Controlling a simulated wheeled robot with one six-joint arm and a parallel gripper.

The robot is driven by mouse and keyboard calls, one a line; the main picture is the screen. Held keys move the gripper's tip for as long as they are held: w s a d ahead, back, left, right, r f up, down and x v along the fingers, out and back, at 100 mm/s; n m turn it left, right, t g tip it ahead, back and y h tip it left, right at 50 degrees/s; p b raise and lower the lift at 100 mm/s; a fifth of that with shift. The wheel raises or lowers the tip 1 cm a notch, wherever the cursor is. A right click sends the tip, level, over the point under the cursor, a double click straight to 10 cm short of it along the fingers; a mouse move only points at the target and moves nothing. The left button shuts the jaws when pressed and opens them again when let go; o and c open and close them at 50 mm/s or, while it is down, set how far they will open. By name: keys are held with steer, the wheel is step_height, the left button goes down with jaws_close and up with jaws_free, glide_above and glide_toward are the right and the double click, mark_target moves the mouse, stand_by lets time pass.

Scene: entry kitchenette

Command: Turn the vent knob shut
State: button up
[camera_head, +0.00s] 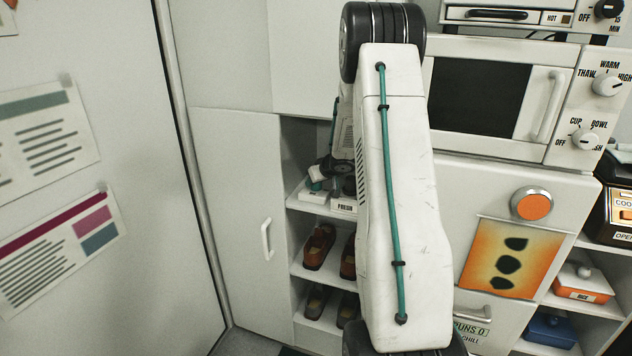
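My white arm (405,220) with a green cable stands across the middle of the view. My gripper (322,178) is small and partly hidden in the upper shelf bay, left of the arm. Its fingers cannot be made out clearly, so open or shut does not show. A white label reading "FRESH" (345,207) is at the shelf front, just below and right of the gripper. I cannot pick out the vent knob for certain; the gripper and arm cover much of this spot. Whether the gripper touches a knob is not clear.
Brown shoes (319,247) and darker shoes (316,301) stand on shelves below. A white cabinet door (235,200) is at left. An oven (480,98) with marked knobs (606,85) and an orange button (533,204) are right.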

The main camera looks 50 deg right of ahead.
steer(key=shift+r, duration=0.1)
steer(key=o, duration=1)
steer(key=shift+v, duration=3.9)
